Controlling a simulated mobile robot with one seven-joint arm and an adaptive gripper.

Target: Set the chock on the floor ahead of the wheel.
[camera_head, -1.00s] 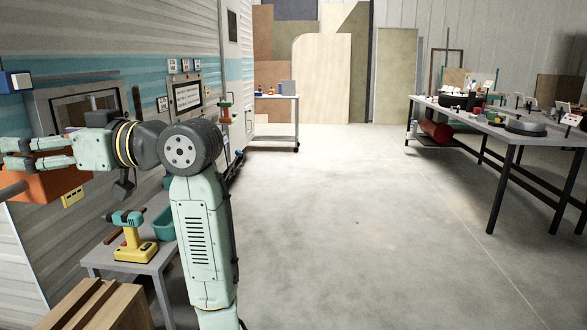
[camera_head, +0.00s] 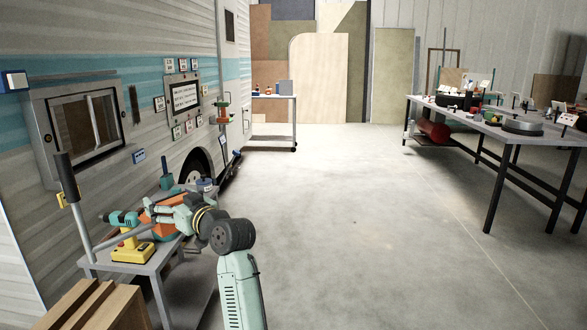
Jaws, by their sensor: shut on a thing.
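My gripper (camera_head: 160,211) is shut on the orange chock (camera_head: 170,232), which is partly hidden by the fingers. It is held above or in front of the small grey table, clear of the floor. A bent grey bar (camera_head: 112,238) with an upright black grip (camera_head: 67,178) appears joined to the chock and reaches left. The wheel (camera_head: 194,169) shows as a dark tyre in the camper's wheel arch, beyond the gripper. Its lower part and the floor beside it are hidden by the table, its items and my arm.
The small grey table (camera_head: 155,284) carries a yellow and teal drill (camera_head: 131,250). A wooden crate (camera_head: 90,308) stands in front. The camper wall (camera_head: 75,75) bounds the left. A long workbench (camera_head: 540,139) stands at right. The middle floor (camera_head: 340,220) is clear.

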